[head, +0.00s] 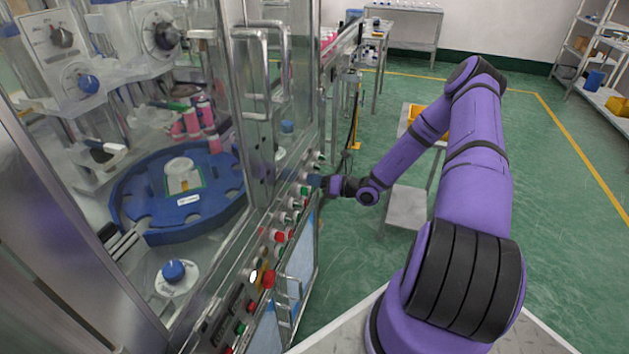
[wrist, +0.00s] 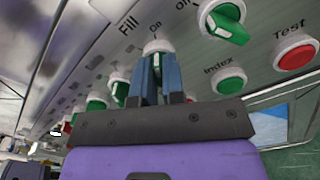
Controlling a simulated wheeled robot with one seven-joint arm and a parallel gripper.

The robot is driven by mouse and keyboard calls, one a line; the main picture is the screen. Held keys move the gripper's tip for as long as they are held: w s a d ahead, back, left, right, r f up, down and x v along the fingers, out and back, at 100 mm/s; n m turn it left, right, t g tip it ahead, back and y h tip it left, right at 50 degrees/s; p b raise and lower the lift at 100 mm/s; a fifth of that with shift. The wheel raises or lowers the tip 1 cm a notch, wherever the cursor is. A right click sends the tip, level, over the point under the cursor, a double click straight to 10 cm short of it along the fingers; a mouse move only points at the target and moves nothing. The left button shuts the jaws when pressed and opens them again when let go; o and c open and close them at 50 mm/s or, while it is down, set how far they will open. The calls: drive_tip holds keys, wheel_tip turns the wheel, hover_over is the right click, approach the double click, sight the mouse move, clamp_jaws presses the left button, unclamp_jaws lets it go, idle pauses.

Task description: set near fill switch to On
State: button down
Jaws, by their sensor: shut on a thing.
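The near fill switch (wrist: 157,47) is a knob with a white collar, below the printed words Fill and On in the wrist view. My gripper (wrist: 155,72) has its two blue-grey fingers closed around this knob, with a bit of green showing between them. The fingers hide most of the knob, so its exact pointing is hard to tell. In the head view my gripper (head: 316,181) reaches the control panel from the right, and the switch is hidden there.
Beside it on the panel are a green selector knob (wrist: 228,22), a green Index button (wrist: 229,80) and a red Test button (wrist: 295,52). More green knobs (wrist: 97,101) line the other side. A glass-walled machine with a blue turntable (head: 135,200) stands behind the panel. Green floor (head: 560,200) is open at right.

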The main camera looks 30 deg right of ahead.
idle(0.3)
drive_tip(key=c, duration=1.2)
unclamp_jaws()
drive_tip(key=shift+d, duration=0.1)
drive_tip(key=v, duration=1)
drive_tip(key=shift+s+d, duration=0.2)
drive_tip(key=shift+s, duration=0.15)
